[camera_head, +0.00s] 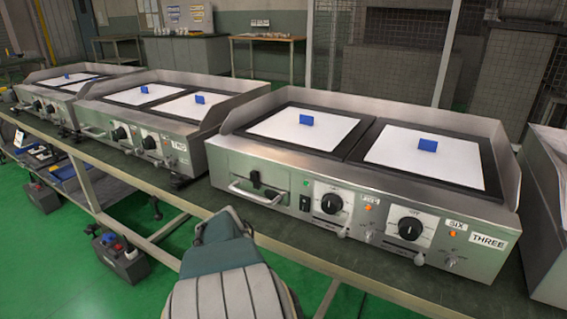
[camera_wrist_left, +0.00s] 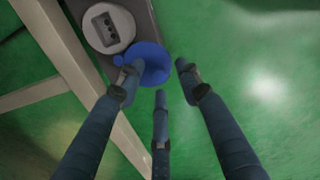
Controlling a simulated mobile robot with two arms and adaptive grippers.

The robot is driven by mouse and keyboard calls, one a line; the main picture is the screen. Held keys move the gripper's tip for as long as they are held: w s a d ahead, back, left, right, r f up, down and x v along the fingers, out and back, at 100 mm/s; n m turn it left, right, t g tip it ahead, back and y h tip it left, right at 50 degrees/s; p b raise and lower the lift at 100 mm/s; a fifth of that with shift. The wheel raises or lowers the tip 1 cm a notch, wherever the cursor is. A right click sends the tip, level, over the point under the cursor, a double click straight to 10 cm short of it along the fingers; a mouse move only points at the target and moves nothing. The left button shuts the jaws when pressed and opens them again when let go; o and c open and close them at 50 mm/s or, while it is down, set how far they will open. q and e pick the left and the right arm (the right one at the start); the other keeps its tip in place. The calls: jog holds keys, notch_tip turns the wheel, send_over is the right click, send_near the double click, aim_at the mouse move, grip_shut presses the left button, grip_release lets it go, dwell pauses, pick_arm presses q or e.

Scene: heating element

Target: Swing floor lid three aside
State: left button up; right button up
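In the left wrist view a blue round lid (camera_wrist_left: 154,64) lies beside a pale round socket (camera_wrist_left: 108,27) with dark slots, on a dark floor box (camera_wrist_left: 88,58). The lid sits off to the right of the socket, partly past the box edge, and the socket face is uncovered. My left gripper (camera_wrist_left: 160,88) has its three fingers spread, with nothing held between them. The left finger's tip overlaps the lid in the picture; contact is unclear. No lid label is readable. In the head view one of my arm links covers the bottom middle; neither gripper shows clearly there.
A pale beam (camera_wrist_left: 55,45) runs close beside the floor box. In the head view dark floor boxes (camera_head: 128,264) stand on the green floor below a long bench (camera_head: 185,203). A heating unit labelled three (camera_head: 470,270) stands on the bench. Green floor right of the floor box is clear.

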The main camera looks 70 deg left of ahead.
pick_arm(q)
jog(key=shift+r, duration=0.1)
notch_tip(320, 180, up, 12)
dwell(0.5)
dwell(0.5)
